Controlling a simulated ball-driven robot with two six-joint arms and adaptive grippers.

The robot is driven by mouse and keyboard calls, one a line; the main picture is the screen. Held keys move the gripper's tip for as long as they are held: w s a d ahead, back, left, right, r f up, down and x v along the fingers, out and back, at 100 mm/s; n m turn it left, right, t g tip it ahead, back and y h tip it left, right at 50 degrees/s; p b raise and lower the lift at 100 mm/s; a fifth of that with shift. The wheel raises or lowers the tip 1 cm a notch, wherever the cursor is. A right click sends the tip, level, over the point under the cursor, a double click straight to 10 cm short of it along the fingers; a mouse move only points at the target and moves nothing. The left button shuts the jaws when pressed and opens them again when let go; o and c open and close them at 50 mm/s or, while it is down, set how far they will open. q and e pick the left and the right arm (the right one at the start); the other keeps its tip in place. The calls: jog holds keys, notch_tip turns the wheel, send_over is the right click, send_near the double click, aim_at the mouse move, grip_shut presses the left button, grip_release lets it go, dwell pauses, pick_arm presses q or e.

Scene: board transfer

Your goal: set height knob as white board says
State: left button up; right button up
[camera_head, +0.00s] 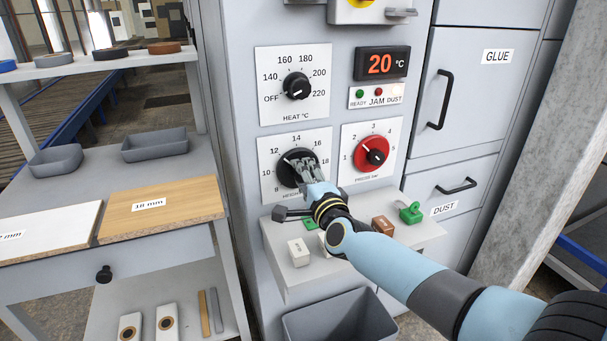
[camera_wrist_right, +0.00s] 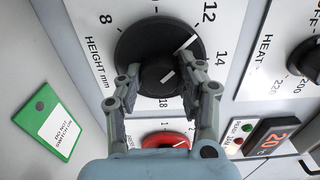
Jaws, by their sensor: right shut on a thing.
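The height knob (camera_head: 286,174) is a black round dial on a white plate marked 8 to 18; its white line points up-left, near 12. It fills the top of the right wrist view (camera_wrist_right: 135,48), its line near 12 there too. My right gripper (camera_head: 309,168) is shut on the knob's raised grip, with a finger on either side in the right wrist view (camera_wrist_right: 158,98). The white board (camera_head: 62,221) lies on the left bench; its label is cut by the picture edge, with "2 mm" readable. My left gripper is out of view.
A wooden board (camera_head: 178,190) labelled 18 mm lies beside the white board. The heat knob (camera_head: 296,86) is above and the red pressure knob (camera_head: 371,154) is right of the height knob.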

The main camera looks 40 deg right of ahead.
dwell(0.5)
jog(key=o, duration=1.2)
jog(key=shift+c, duration=0.2)
jog(key=v, duration=1.2)
jog(key=shift+a, duration=0.1)
